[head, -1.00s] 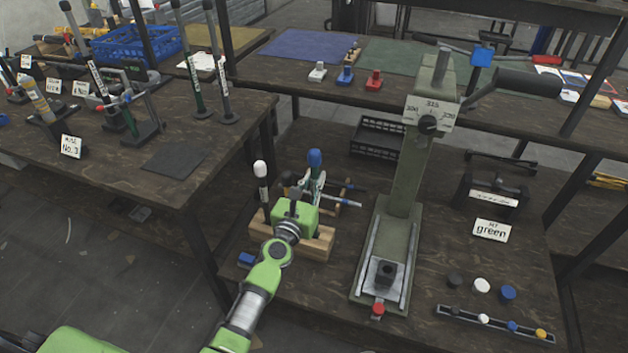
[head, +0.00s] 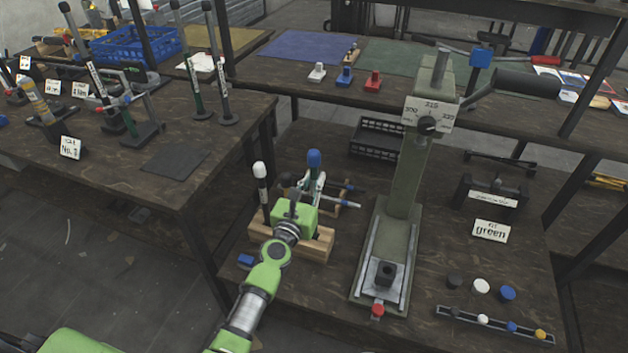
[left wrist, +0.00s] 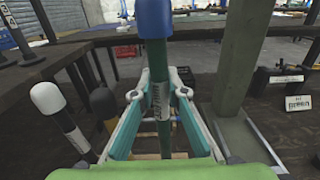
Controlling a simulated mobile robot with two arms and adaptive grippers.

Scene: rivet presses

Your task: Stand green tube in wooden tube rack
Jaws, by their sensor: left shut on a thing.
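The green tube (left wrist: 155,65) with a blue cap (head: 314,158) is upright between the fingers of my left gripper (head: 312,186). The gripper is shut on it below the cap, also in the left wrist view (left wrist: 161,92). The wooden tube rack (head: 318,246) stands on the bench under the gripper, partly hidden by it. A black tube with a white cap (head: 262,190) stands at the rack's left end, and a dark-capped tube (left wrist: 103,103) is beside it. The green tube's lower end is hidden in the head view; I cannot tell whether it is in a hole. My right gripper is out of view.
A grey-green press (head: 401,190) stands right of the rack. A black crate (head: 377,140) and a "green" sign (head: 491,231) stand farther off.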

